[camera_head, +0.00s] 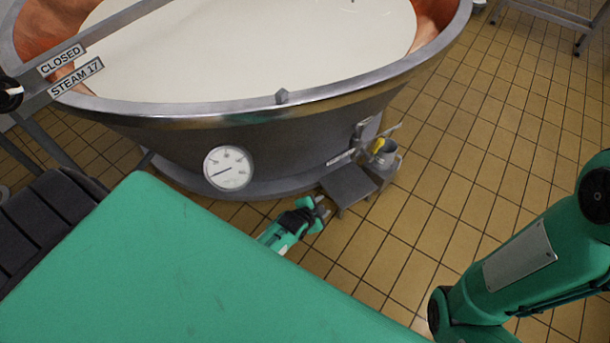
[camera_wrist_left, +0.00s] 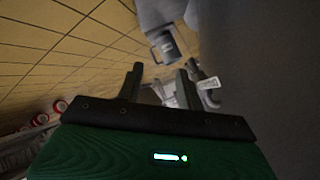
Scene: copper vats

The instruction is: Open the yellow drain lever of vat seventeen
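The yellow drain lever (camera_head: 378,145) is a small yellow piece on the drain fitting at the lower right side of the copper vat (camera_head: 270,115). The vat holds a pale liquid, and a sign (camera_head: 76,77) by it reads STEAM 17. My left gripper (camera_head: 323,208) is low beside the vat, left of and nearer than the lever, and apart from it. In the left wrist view the two fingers (camera_wrist_left: 158,84) stand apart with nothing gripped between them. I cannot make out the yellow lever there. My right gripper is out of view; only my right arm shows.
A grey step-like block (camera_head: 348,186) stands on the floor between my left gripper and the drain fitting. A round dial gauge (camera_head: 228,168) is on the vat wall. A CLOSED label (camera_head: 61,60) is on the rail at left. Tiled floor (camera_head: 480,130) on the right is clear.

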